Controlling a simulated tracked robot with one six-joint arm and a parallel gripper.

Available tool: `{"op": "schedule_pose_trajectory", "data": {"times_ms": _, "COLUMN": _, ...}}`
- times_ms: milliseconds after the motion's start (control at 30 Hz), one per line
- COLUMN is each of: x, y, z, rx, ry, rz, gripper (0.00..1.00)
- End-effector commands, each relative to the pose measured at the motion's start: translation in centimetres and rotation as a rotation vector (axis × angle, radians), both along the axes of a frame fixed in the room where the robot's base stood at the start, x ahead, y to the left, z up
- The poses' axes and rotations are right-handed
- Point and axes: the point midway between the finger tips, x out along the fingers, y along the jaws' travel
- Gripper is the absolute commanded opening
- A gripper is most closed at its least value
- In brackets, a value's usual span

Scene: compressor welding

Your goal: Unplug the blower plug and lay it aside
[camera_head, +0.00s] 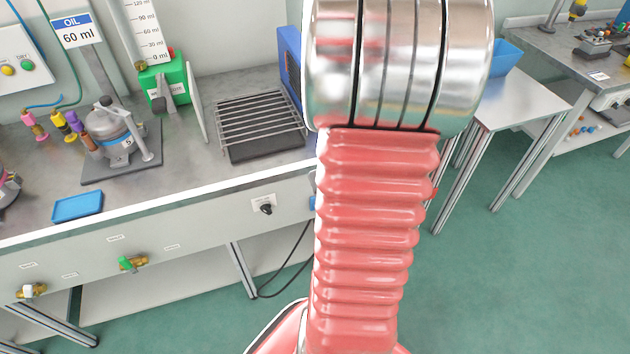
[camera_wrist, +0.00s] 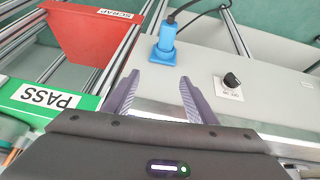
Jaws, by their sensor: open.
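In the wrist view the blue blower plug (camera_wrist: 167,36) stands upright in a blue socket (camera_wrist: 162,57) on the grey bench panel. A black cable (camera_wrist: 205,10) runs from its top toward the upper right. My gripper (camera_wrist: 158,77) is open and empty, its two dark fingers pointing toward the socket, with the plug beyond the fingertips and apart from them. In the head view my red arm hides most of the plug and socket; a sliver of blue (camera_head: 312,201) shows at its left edge, and the cable (camera_head: 288,277) hangs below. My gripper is not visible there.
A black rotary knob (camera_wrist: 232,80) sits on the panel right of the socket. A red SCRAP bin (camera_wrist: 90,35) and a green PASS bin (camera_wrist: 45,100) lie to the left. In the head view a wire rack (camera_head: 262,122) and a blue tray (camera_head: 77,206) are on the bench.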

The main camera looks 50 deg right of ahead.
Motion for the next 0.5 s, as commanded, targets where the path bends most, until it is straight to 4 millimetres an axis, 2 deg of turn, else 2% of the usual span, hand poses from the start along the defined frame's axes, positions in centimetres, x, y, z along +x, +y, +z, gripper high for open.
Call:
{"op": "schedule_pose_trajectory", "data": {"times_ms": 33, "x": -1.0, "y": 0.2, "z": -1.2, "rx": 0.039, "ry": 0.012, "rz": -0.006, "gripper": 0.52}}
{"op": "schedule_pose_trajectory", "data": {"times_ms": 100, "x": -1.8, "y": 0.5, "z": -2.3, "rx": 0.08, "ry": 0.022, "rz": -0.01, "gripper": 0.52}}
{"op": "schedule_pose_trajectory", "data": {"times_ms": 200, "x": -2.5, "y": 0.8, "z": -3.1, "rx": 0.112, "ry": 0.03, "rz": -0.013, "gripper": 0.52}}
{"op": "schedule_pose_trajectory", "data": {"times_ms": 500, "x": -2.5, "y": 0.9, "z": -3.2, "rx": 0.118, "ry": 0.032, "rz": -0.011, "gripper": 0.52}}
